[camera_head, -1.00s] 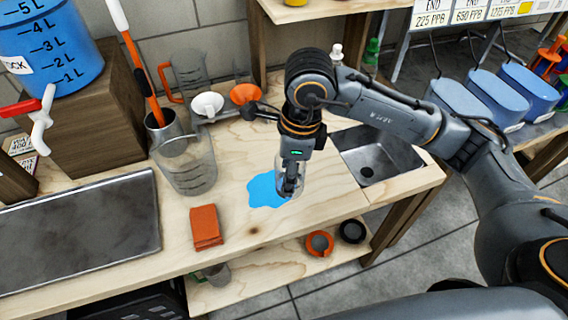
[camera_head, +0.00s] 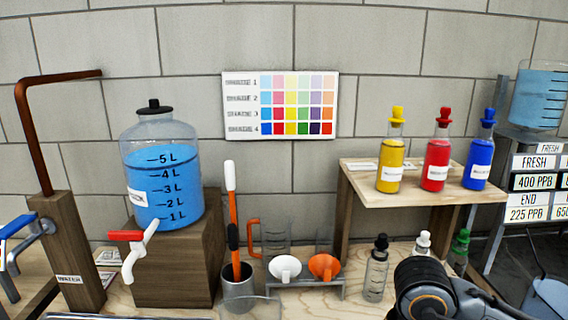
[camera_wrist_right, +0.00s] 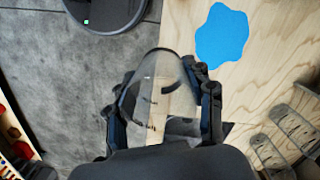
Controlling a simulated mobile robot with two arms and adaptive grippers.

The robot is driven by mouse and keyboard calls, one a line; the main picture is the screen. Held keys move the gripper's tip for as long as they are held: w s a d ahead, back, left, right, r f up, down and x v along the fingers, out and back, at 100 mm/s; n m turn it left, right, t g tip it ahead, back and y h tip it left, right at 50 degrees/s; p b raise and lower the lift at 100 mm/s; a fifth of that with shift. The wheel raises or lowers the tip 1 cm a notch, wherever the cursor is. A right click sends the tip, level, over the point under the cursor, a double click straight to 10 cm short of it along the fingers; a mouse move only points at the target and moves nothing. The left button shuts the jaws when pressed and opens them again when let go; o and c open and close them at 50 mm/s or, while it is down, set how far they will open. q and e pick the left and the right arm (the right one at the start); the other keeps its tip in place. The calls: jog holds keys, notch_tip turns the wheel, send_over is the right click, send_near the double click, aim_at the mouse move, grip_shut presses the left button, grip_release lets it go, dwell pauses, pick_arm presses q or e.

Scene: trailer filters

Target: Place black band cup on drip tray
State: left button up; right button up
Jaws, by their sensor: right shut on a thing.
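My right gripper (camera_wrist_right: 160,82) is shut on a clear see-through cup (camera_wrist_right: 158,98) in the right wrist view, one finger on each side of it. Dark marks show on or through the cup, but I cannot make out a clear black band. A blue puddle (camera_wrist_right: 222,36) lies on the wooden counter above and right of the cup in that view. In the head view only part of my right arm shows at the bottom right; its gripper and the cup are out of that view. I cannot clearly make out the drip tray now. My left gripper is not in view.
A blue-filled jug (camera_head: 160,175) with a red-handled tap stands on a wooden block (camera_head: 180,262). White (camera_head: 284,268) and orange (camera_head: 324,266) funnels sit on a rack. Dropper bottles (camera_head: 376,272) stand beside it. A small shelf (camera_head: 350,175) holds yellow, red and blue bottles.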

jog(key=n, duration=0.2)
jog(key=d+n, duration=0.1)
jog(key=n, duration=0.1)
jog(key=d+f+n, duration=0.1)
jog(key=n, duration=0.1)
jog(key=shift+g+h, duration=0.3)
jog(key=n, duration=0.2)
jog(key=d+n, duration=0.1)
jog(key=n, duration=0.1)
jog(key=d+f+n, duration=0.1)
jog(key=n, duration=0.1)
jog(key=shift+s+n+h, duration=0.15)
jog(key=shift+n+h, duration=0.15)
